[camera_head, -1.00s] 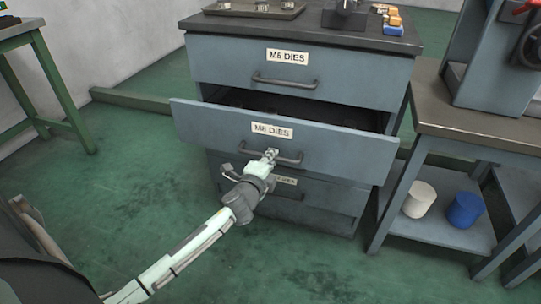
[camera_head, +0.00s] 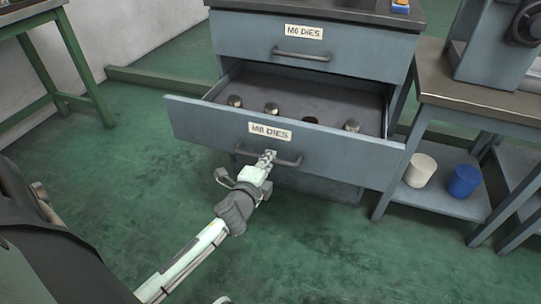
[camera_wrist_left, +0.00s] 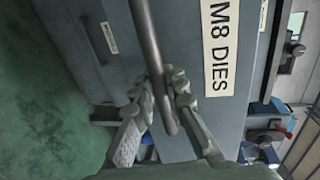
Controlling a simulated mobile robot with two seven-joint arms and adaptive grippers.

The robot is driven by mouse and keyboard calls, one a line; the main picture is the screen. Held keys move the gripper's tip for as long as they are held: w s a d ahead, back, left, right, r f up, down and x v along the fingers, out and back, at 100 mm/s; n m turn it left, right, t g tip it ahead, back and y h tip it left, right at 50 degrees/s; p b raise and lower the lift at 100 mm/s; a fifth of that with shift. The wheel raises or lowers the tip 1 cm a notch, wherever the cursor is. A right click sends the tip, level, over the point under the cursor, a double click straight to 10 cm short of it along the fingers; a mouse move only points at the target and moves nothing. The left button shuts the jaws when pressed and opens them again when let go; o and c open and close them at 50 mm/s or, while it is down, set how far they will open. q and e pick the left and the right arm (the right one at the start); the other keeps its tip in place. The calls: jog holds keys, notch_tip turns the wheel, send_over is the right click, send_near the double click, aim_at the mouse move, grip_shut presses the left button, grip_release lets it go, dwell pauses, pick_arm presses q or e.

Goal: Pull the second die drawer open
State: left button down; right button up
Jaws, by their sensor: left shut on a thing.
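The second drawer (camera_head: 350,155), labelled M8 DIES, stands pulled well out of the blue-grey cabinet (camera_head: 235,38). Inside it several small metal dies and a dark round spot show on its floor. In the left wrist view the handle (camera_wrist_left: 152,50) runs between the two fingers (camera_wrist_left: 165,95), beside the M8 DIES label (camera_wrist_left: 218,45). My right gripper is not in view.
The M6 DIES drawer (camera_head: 260,42) above is shut. A bench (camera_head: 480,95) with a machine stands at right, with a white cylinder (camera_head: 420,170) and a blue cylinder (camera_head: 464,180) on its lower shelf. A green table (camera_head: 75,65) stands at left. The green floor in front is clear.

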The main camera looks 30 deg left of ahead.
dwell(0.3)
pick_arm(q)
jog(key=c, duration=1.5)
grip_release()
jog(key=shift+c, duration=0.2)
jog(key=v, duration=1.2)
